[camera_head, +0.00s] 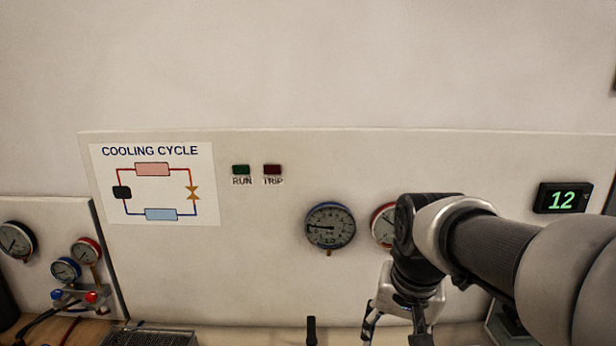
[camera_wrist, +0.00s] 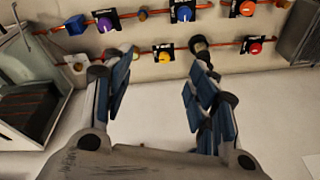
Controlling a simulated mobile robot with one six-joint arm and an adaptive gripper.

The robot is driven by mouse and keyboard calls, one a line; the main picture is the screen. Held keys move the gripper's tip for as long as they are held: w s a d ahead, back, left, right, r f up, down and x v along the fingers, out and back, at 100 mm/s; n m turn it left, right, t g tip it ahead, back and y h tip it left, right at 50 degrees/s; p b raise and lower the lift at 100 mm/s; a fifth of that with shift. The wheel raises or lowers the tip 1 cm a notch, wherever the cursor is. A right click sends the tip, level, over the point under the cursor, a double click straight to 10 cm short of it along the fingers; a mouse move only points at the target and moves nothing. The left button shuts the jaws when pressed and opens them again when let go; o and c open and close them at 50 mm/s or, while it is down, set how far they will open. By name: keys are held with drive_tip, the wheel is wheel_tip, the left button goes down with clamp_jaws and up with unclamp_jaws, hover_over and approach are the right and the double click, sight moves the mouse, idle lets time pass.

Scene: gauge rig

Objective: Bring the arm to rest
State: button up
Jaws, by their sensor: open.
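My gripper (camera_head: 395,328) hangs down in front of the white panel, at the lower right of the head view, below the bend of my arm. In the wrist view my gripper (camera_wrist: 160,75) has its two fingers spread wide with nothing between them. Pale bare surface shows between and beyond the fingers. The arm reaches in from the right edge of the head view and partly hides a red-rimmed gauge (camera_head: 381,225). The fingertips are cut off or unclear at the bottom of the head view.
A blue-rimmed gauge (camera_head: 330,226), a lit display (camera_head: 562,198) reading 12 and a cooling cycle chart (camera_head: 154,184) are on the panel. A small manifold (camera_head: 80,295) stands left. The wrist view shows several coloured knobs, including a purple knob (camera_wrist: 105,24), and an open case (camera_wrist: 14,138).

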drive_tip(key=s+f+n+t, duration=0.1)
drive_tip(key=s+n, duration=0.3)
drive_tip(key=s, duration=1.3)
drive_tip(key=shift+f+t, duration=0.4)
drive_tip(key=shift+t, duration=0.1)
drive_tip(key=shift+c, duration=0.4)
